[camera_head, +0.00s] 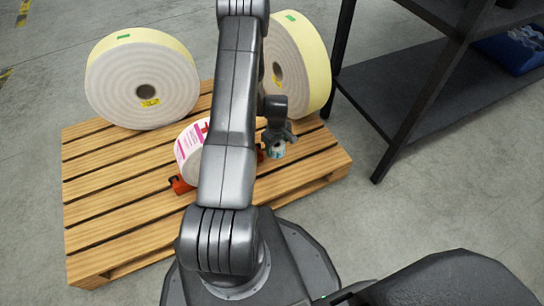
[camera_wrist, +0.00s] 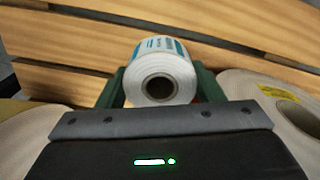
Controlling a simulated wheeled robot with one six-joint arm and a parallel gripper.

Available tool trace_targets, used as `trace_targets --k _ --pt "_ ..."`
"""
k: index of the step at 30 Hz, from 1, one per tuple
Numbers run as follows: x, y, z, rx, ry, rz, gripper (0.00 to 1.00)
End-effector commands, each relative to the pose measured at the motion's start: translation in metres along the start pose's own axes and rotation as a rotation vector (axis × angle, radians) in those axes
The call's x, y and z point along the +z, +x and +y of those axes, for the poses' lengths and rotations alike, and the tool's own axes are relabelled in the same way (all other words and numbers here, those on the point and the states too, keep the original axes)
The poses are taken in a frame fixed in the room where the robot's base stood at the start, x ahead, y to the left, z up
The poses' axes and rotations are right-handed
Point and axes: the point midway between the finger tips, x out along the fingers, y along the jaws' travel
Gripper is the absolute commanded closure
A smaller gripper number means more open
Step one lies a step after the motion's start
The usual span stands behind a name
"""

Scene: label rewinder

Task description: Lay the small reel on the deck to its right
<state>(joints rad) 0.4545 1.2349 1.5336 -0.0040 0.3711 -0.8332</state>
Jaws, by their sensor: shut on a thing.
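The small reel (camera_head: 277,151) is white with a blue-green printed band. My gripper (camera_head: 277,140) is shut on it, over the right part of the wooden slatted deck (camera_head: 317,160). In the wrist view the small reel (camera_wrist: 160,62) sits between the two dark green fingers (camera_wrist: 160,88), its cardboard core facing the camera. Deck slats show behind it. I cannot tell whether the reel touches the deck. My arm covers the middle of the deck in the head view.
A pink-labelled reel (camera_head: 187,151) rests by orange supports (camera_head: 181,186) left of my arm. Two large cream reels stand at the back, one left (camera_head: 125,82) and one right (camera_head: 304,62). A dark shelf rack (camera_head: 405,90) stands right of the deck. The deck's right front is clear.

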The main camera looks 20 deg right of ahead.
Motion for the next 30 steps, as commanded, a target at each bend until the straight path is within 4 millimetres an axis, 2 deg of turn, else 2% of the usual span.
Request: trace_targets --k 5,12,17,22,30 --pt "0.008 0.021 0.002 -0.001 -0.011 -0.001 0.65" --pt "0.008 0.065 0.001 -0.001 -0.01 -0.001 0.65" --pt "0.007 0.079 0.002 0.0 -0.01 0.0 0.65" --pt "0.007 0.104 0.001 -0.001 -0.01 -0.001 0.65" --pt "0.007 0.106 0.002 0.001 -0.01 0.001 0.65"
